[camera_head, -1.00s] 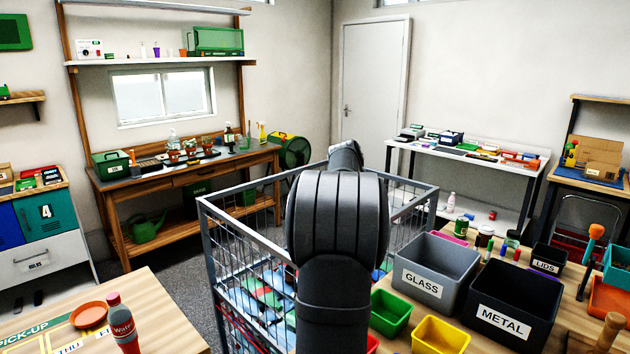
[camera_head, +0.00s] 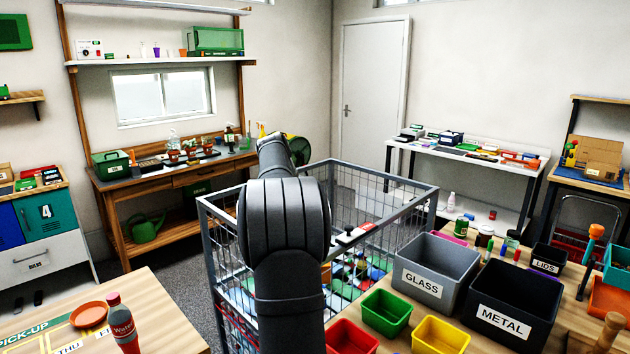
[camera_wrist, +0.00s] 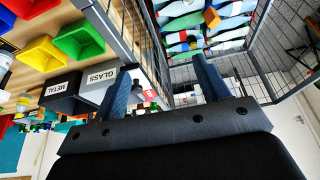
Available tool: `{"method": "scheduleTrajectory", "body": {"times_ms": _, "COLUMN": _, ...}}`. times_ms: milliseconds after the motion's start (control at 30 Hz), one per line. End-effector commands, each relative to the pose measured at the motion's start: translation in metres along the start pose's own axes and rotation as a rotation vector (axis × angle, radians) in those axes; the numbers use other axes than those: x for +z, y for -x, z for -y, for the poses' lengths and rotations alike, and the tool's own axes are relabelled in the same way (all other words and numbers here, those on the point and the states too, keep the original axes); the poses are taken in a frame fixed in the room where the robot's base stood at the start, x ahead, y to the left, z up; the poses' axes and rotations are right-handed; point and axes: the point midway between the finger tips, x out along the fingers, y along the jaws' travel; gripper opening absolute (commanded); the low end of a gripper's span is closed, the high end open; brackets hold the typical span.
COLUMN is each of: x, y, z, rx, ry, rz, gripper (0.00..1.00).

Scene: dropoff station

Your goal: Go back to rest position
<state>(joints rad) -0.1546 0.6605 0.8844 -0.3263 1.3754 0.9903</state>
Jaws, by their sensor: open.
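In the wrist view my gripper (camera_wrist: 166,88) is open, its two blue fingers apart with nothing held between them. The fingers point toward the wire cage (camera_wrist: 262,62), which holds several bottles and other items (camera_wrist: 205,25). In the head view my dark arm stands in front of the cage (camera_head: 405,222) and hides part of it. The gripper itself is hidden behind the arm there.
Right of the cage are a grey GLASS bin (camera_head: 422,281), a dark METAL bin (camera_head: 503,318) and a small LIDS bin (camera_head: 545,266). Green (camera_head: 386,313), yellow (camera_head: 440,335) and red (camera_head: 350,339) trays stand nearby. A pick-up table (camera_head: 165,315) is at front left.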

Motion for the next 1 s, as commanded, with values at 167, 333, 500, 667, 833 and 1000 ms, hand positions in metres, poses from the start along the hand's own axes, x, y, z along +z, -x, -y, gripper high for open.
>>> {"method": "scheduleTrajectory", "body": {"times_ms": 167, "x": 0.023, "y": 0.006, "z": 0.029, "rx": -0.036, "ry": 0.088, "rz": 0.000, "gripper": 0.68}}
{"method": "scheduleTrajectory", "body": {"times_ms": 333, "x": 0.045, "y": 0.011, "z": 0.055, "rx": -0.070, "ry": 0.170, "rz": 0.000, "gripper": 0.68}}
{"method": "scheduleTrajectory", "body": {"times_ms": 500, "x": 0.068, "y": 0.017, "z": 0.079, "rx": -0.103, "ry": 0.251, "rz": 0.000, "gripper": 0.68}}
{"method": "scheduleTrajectory", "body": {"times_ms": 667, "x": 0.090, "y": 0.022, "z": 0.101, "rx": -0.134, "ry": 0.325, "rz": -0.001, "gripper": 0.68}}
{"method": "scheduleTrajectory", "body": {"times_ms": 833, "x": 0.111, "y": 0.026, "z": 0.118, "rx": -0.161, "ry": 0.389, "rz": 0.000, "gripper": 0.68}}
{"method": "scheduleTrajectory", "body": {"times_ms": 1000, "x": 0.122, "y": 0.029, "z": 0.127, "rx": -0.176, "ry": 0.425, "rz": 0.000, "gripper": 0.68}}
